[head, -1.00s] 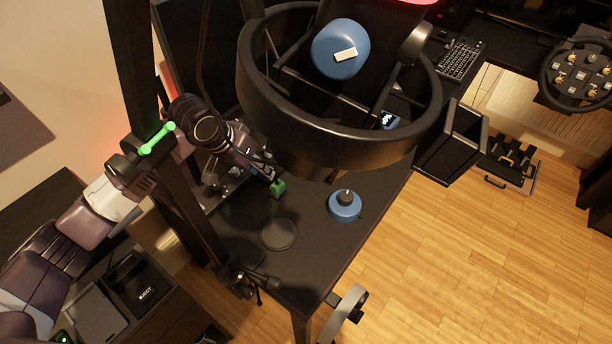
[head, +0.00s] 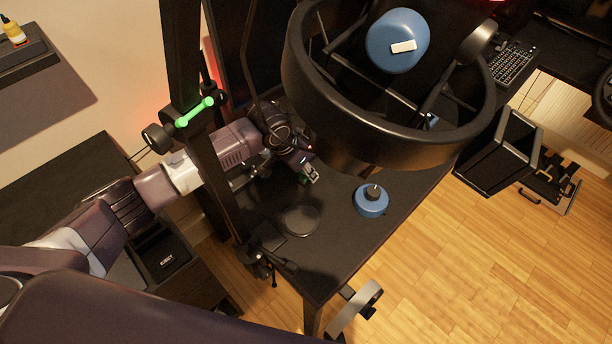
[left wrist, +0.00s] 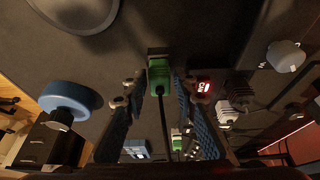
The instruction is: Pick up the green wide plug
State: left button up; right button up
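The green plug (head: 303,179) is at the desk's left part in the head view, mostly covered by my left gripper (head: 308,172). In the left wrist view the green plug (left wrist: 160,75) has a black end pointing up the picture and a dark cable running down from it. My left gripper (left wrist: 160,88) has one blue-padded finger on each side of this plug. Narrow gaps seem to show between the fingers and the plug, so it looks open around it. A second, smaller green plug (left wrist: 176,138) lies lower in that view. My right gripper is not in view.
A round dark disc (head: 300,220) and a blue knob (head: 371,201) are on the desk (head: 335,240). A large black wheel ring (head: 390,125) hangs close to the right. White and grey plugs (left wrist: 226,112) and a red display (left wrist: 203,87) sit right of the plug.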

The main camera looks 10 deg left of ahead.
pick_arm(q)
grip_shut()
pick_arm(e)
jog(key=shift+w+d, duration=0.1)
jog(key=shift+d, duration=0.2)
